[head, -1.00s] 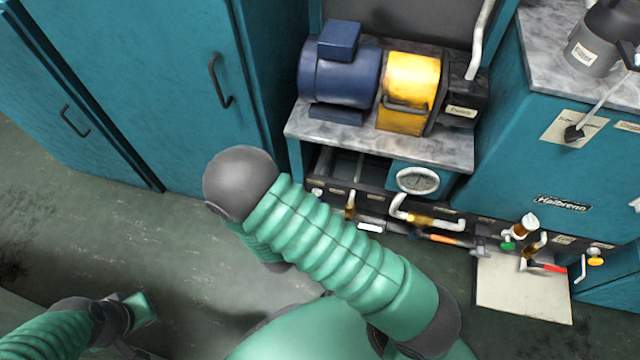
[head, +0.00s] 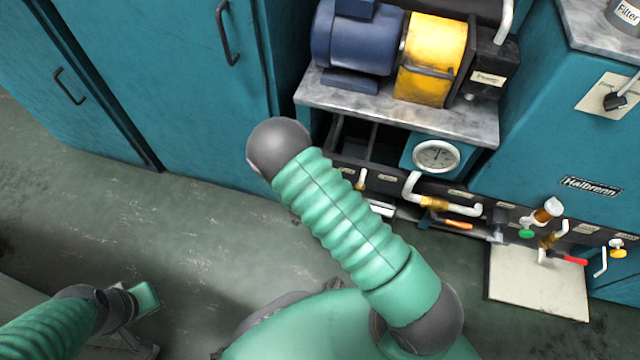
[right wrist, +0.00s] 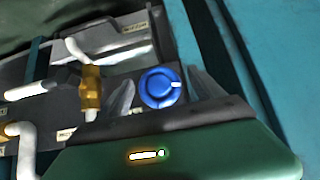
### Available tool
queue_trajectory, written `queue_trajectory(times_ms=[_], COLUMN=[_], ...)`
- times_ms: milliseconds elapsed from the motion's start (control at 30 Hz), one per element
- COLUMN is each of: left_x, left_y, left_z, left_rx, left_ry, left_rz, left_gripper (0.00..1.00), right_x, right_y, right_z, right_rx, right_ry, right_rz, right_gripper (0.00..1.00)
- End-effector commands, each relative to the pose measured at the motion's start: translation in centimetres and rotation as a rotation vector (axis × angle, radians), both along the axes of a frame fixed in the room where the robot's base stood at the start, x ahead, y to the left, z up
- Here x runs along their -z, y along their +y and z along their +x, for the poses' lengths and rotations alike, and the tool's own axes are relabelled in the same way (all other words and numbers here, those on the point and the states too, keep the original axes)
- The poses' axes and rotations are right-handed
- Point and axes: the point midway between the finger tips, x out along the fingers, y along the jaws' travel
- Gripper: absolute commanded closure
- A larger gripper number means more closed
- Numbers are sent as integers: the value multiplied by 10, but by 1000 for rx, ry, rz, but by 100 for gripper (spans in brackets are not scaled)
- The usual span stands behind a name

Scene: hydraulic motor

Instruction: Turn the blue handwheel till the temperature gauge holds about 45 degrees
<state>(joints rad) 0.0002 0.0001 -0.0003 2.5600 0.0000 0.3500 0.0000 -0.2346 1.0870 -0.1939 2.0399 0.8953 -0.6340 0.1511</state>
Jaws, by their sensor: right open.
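The blue handwheel (right wrist: 162,88) shows in the right wrist view as a round knob with a white mark at its right edge. My right gripper (right wrist: 163,95) is open, with its two grey fingers on either side of the handwheel; whether they touch it I cannot tell. In the head view the right gripper and the handwheel are not visible. A round white dial gauge (head: 436,155) sits under the bench top; its reading is too small to tell. My left gripper (head: 145,298) is low at the left, away from the machine; its fingers are unclear.
A blue motor (head: 353,42) and a yellow housing (head: 431,58) stand on the bench (head: 400,108). White pipes (head: 412,190) with brass fittings and a red-handled valve (head: 568,260) line the front. A pale board (head: 537,285) lies below. Floor at left is clear.

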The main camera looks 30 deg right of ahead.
Motion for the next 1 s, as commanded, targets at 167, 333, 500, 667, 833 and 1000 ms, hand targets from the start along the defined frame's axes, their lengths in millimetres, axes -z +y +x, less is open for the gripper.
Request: queue_trajectory(times_ms=[167, 333, 500, 667, 833, 1000], left_x=[-1, -1, -1, -2, -8, -6], left_y=[0, 0, 0, 0, 0, 0], left_z=[0, 0, 0, 0, 0, 0], left_rx=[0, 1, 0, 0, 0, 0], left_ry=[0, 0, 0, 0, 0, 0], left_rz=[0, 0, 0, 0, 0, 0], left_gripper=[100, 100, 100, 100, 100, 100], right_x=[0, 0, 0, -1, -1, 0], right_y=[0, 0, 0, 0, 1, 1], right_z=[0, 0, 0, -1, -2, -1], right_rx=[1, 1, 0, 1, 1, -1], right_ry=[1, 1, 0, -4, -35, -35], right_rz=[0, 0, 0, 5, 34, 34], right_gripper=[32, 54, 77, 85, 85, 85])
